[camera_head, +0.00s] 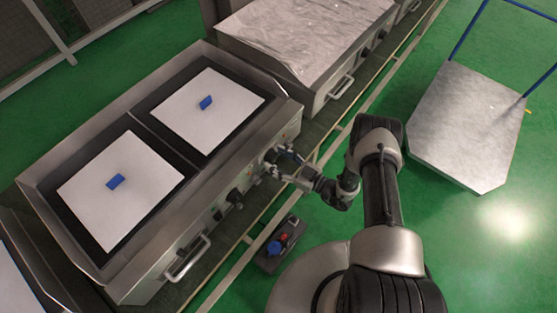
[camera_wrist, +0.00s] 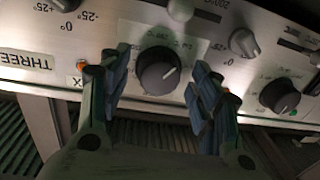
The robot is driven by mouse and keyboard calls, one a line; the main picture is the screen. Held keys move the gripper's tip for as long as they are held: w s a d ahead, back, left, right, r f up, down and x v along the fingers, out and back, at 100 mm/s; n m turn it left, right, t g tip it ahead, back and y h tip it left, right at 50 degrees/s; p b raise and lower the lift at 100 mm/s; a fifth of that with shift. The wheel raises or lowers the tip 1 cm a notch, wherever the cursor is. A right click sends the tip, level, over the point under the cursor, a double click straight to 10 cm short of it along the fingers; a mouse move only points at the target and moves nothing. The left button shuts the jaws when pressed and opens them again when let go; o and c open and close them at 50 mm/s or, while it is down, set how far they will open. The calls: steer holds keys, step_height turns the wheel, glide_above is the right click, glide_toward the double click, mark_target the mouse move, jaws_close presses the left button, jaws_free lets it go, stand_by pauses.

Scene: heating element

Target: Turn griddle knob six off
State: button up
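In the wrist view a large dark round knob (camera_wrist: 158,70) sits on the metal panel, its pale pointer line slanting up to the right. A label ending in "X" shows to its lower left, partly hidden by a finger. My gripper (camera_wrist: 157,82) is open, with one finger on each side of this knob and visible gaps. I cannot tell how far the fingertips are from the panel. In the head view my gripper (camera_head: 276,163) is at the right end of the griddle's front (camera_head: 225,205), largely covering the knobs there.
A "THREE" label (camera_wrist: 25,61) and small knobs (camera_wrist: 244,42) are around it, with another dark knob (camera_wrist: 280,96) to the right. White plates (camera_head: 120,215) with blue blocks (camera_head: 115,181) lie on the griddle. A dark box (camera_head: 280,243) and a cart (camera_head: 470,125) stand on the green floor.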

steer(key=c, duration=1)
